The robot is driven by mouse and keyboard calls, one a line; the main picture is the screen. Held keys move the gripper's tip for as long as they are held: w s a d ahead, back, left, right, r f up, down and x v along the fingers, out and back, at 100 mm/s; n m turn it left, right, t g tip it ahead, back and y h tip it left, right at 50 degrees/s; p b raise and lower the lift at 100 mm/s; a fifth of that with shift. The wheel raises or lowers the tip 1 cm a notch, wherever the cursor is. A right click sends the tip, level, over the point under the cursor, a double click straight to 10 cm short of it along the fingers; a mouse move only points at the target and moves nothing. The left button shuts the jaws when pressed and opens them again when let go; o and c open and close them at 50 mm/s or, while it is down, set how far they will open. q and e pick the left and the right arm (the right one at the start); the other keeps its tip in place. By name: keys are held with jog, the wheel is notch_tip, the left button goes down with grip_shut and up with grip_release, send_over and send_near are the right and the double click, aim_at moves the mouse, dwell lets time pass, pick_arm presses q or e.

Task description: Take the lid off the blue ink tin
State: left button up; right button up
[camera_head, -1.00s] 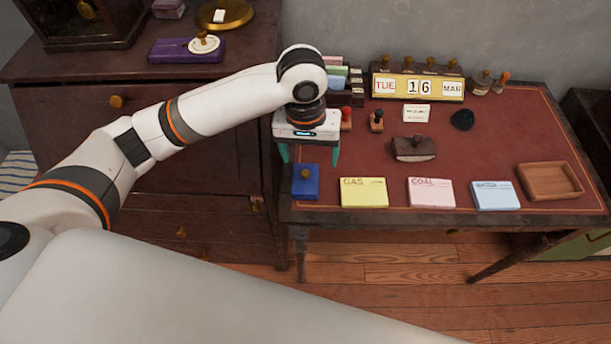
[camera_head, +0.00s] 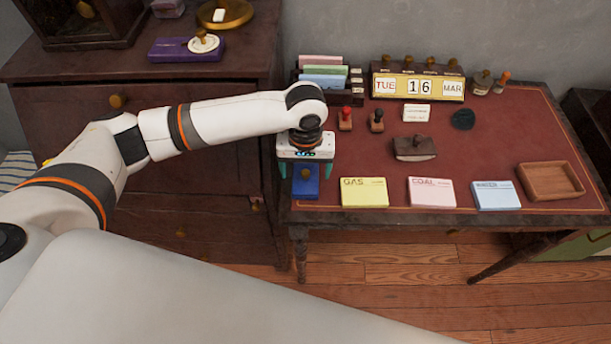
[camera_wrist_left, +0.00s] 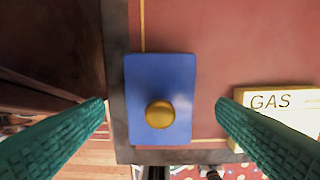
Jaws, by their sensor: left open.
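The blue ink tin (camera_head: 306,187) sits at the front left corner of the red-topped desk. Its blue lid (camera_wrist_left: 160,80) with a round brass knob (camera_wrist_left: 160,114) fills the middle of the left wrist view, and the lid looks closed. My left gripper (camera_head: 306,172) is above the tin, pointing down. Its two green fingers (camera_wrist_left: 160,108) are open, one on each side of the tin, with gaps between them and the lid. Nothing is held. My right gripper is not in view.
A yellow GAS card stack (camera_head: 364,192) lies right of the tin, also close to my right-hand finger in the wrist view. Pink (camera_head: 431,192) and blue (camera_head: 495,195) stacks and a wooden tray (camera_head: 550,181) follow. Two stamps (camera_head: 345,120) stand behind. A dark cabinet (camera_head: 140,140) is left.

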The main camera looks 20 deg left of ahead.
pick_arm(q)
jog(key=shift+f, duration=0.75)
jog(key=c, duration=1.1)
jog(key=shift+o, duration=0.2)
jog(key=shift+r, duration=0.1)
